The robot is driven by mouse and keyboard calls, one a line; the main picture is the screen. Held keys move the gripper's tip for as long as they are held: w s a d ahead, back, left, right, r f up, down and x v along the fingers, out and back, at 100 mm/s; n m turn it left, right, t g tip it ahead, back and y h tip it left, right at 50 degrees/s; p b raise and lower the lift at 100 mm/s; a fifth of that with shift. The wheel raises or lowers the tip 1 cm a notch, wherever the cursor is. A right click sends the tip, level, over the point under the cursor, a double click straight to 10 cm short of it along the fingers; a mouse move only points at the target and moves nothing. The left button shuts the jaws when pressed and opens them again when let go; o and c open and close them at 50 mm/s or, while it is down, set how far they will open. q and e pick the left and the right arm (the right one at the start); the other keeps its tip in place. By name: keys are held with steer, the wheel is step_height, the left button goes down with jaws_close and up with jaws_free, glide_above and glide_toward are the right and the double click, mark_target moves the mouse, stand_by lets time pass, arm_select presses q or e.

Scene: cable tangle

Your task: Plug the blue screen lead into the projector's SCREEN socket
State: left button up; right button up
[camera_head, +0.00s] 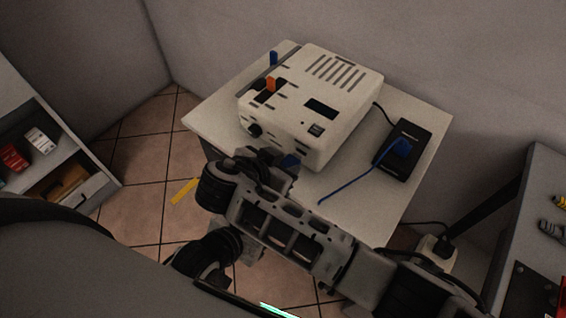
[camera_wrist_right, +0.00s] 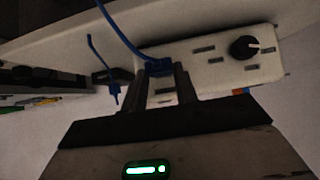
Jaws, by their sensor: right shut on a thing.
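The white projector (camera_head: 340,95) sits on a small pale table (camera_head: 425,115). Its front panel (camera_wrist_right: 215,62) shows several dark slots and a black knob (camera_wrist_right: 244,47) in the wrist view. My right gripper (camera_head: 286,163) is at the front of the projector, shut on a blue plug (camera_wrist_right: 158,66). The plug is right against or just in front of the panel; I cannot tell whether it is inside a slot. Its blue lead (camera_wrist_right: 118,25) runs up and left in the wrist view. Socket labels are not legible. My left gripper is not in view.
A black box (camera_head: 415,150) with a blue plug (camera_head: 400,147) on it lies right of the projector, and a blue cable (camera_head: 345,187) runs towards the table edge. Orange (camera_head: 270,84) and blue (camera_head: 273,58) pieces stand at the projector's left. Shelves (camera_head: 60,140) are at left.

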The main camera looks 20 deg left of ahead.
steer(key=shift+w+d, duration=0.15)
steer(key=shift+w, duration=0.4)
steer(key=shift+w+d, duration=0.15)
steer(key=shift+w, duration=0.4)
stand_by(0.3)
steer(key=o, duration=1.1)
steer(key=shift+o, duration=0.2)
steer(key=shift+s, duration=0.1)
